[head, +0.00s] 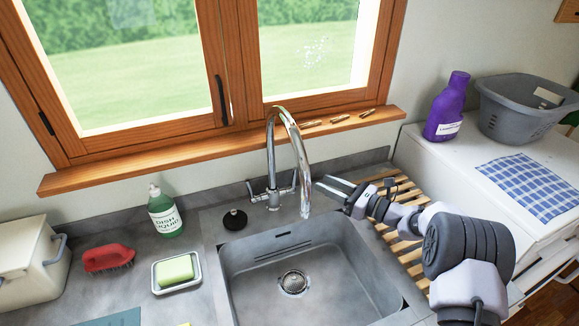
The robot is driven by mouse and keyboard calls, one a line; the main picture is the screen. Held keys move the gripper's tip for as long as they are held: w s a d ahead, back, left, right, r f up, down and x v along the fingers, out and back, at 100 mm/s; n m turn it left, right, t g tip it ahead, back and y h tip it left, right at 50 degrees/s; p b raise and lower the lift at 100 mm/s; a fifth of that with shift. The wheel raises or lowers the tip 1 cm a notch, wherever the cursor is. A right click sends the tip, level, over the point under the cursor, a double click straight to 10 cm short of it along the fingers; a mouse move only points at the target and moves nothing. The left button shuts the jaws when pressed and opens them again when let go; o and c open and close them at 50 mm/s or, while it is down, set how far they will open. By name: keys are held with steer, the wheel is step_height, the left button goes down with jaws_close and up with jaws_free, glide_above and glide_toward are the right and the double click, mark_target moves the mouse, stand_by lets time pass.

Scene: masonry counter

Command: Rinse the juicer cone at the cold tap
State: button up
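The chrome tap (284,150) stands behind the sink, with an arched spout reaching over the basin. It has a lever on its left side (251,190) and one on its right side (294,181); no hot or cold mark is readable. The grey sink basin (335,262) has a round drain (293,282), and no water shows from the spout. My gripper (325,187) reaches in from the right and points left, its tips just right of the spout. The gap between its fingers is not clear. I cannot make out a juicer cone.
A slatted wooden rack (411,248) lies right of the sink under my arm. A black plug (235,219), dish liquid (164,212), a soap dish (158,287) and a red brush (108,258) are left. A purple bottle (446,108) and grey basket (520,112) stand at right.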

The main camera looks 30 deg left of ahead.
steer(key=w+a+b, duration=0.1)
steer(key=a+b, duration=0.2)
steer(key=a, duration=1.1)
steer(key=shift+a, duration=0.25)
jaws_close()
steer(key=shift+f, duration=0.1)
stand_by(0.4)
